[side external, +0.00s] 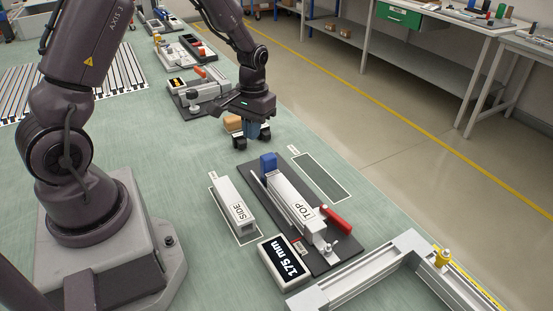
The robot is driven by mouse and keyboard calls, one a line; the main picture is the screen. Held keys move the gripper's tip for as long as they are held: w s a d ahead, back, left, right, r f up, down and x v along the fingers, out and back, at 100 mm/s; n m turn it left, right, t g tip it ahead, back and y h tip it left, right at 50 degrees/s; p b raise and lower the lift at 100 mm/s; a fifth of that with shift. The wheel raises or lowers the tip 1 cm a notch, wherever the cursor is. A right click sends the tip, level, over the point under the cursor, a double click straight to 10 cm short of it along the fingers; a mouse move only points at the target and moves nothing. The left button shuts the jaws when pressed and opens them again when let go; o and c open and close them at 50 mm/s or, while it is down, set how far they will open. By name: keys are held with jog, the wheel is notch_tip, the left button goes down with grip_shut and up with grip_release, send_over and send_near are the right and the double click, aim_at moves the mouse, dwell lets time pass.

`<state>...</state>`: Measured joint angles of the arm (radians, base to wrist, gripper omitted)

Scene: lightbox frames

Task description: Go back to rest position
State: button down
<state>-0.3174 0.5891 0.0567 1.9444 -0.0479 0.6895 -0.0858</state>
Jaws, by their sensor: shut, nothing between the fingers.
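My gripper (252,138) hangs below my dark arm at the upper middle of the side external view. It is above the green bench, apart from the fixture, with nothing held. Its black fingertips are small here, and a blue part shows between them. A tan block (232,123) shows just behind it. In front is a black fixture plate (277,206) bearing a light bar marked TOP (290,196), with a blue block (268,163) at its far end and a red handle (336,218) at its near end.
A bar marked SIDE (233,206) lies in an outlined area left of the fixture. A display reading 175 mm (284,262) stands at the near end. The outlined dark area (319,174) to the right is empty. An aluminium frame (350,279) is at lower right; more fixtures (196,91) stand behind.

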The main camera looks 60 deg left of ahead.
jog(key=s+d+r+m+t, duration=0.2)
jog(key=s+d+r, duration=0.4)
jog(key=r, duration=0.5)
jog(key=s+d+r+m+t, duration=0.3)
jog(key=s+d+r+t, duration=0.1)
jog(key=s+d+r, duration=0.3)
notch_tip(320, 180, up, 5)
jog(key=shift+s+f+m+t, duration=0.1)
jog(key=shift+s+m+t, duration=0.2)
jog(key=shift+s, duration=0.65)
